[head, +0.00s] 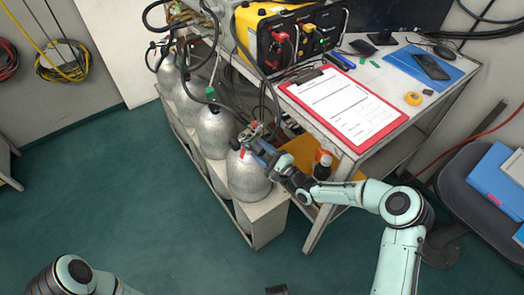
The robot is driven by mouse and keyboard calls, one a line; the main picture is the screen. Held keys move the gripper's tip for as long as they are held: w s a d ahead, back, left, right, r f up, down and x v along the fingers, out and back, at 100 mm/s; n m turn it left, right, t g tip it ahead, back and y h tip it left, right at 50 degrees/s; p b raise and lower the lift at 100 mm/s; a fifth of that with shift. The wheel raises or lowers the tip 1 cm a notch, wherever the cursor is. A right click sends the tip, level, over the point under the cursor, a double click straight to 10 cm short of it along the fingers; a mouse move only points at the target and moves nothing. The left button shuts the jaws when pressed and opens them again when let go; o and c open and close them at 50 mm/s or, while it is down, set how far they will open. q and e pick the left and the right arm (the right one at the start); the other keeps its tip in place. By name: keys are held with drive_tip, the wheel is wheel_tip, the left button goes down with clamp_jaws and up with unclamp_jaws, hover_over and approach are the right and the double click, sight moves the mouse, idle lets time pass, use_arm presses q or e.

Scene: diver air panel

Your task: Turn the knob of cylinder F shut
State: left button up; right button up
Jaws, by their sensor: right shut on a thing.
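Several silver gas cylinders stand in a row in a low rack. The nearest cylinder (249,177) is upright at the front right end, with a metal valve (250,133) and small red parts on top. No letter is readable, so I cannot tell from a label which one is F. My right gripper (264,149) reaches in from the right and is shut at the right side of this valve, on what seems to be its knob. The fingers mostly hide the knob, so how far it is turned does not show.
The grey rack (270,219) holds the cylinders. Black hoses run above them. A bench beside them carries a yellow air panel (287,30) and a red clipboard (342,106). The green floor at left is clear.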

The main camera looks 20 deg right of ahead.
drive_tip(key=shift+m, duration=1.2)
drive_tip(key=o, duration=1.1)
drive_tip(key=shift+c, duration=0.2)
drive_tip(key=shift+s+d, duration=0.1)
use_arm(q)
drive_tip(key=shift+g+h, duration=0.3)
drive_tip(key=shift+g, duration=0.3)
drive_tip(key=s+r, duration=0.1)
drive_tip(key=s+d+r+p, duration=0.1)
drive_tip(key=s+d+p, duration=0.1)
drive_tip(key=shift+s+r, duration=0.4)
use_arm(e)
drive_tip(key=v, duration=1.3)
drive_tip(key=shift+s, duration=0.15)
drive_tip(key=shift+f, duration=0.15)
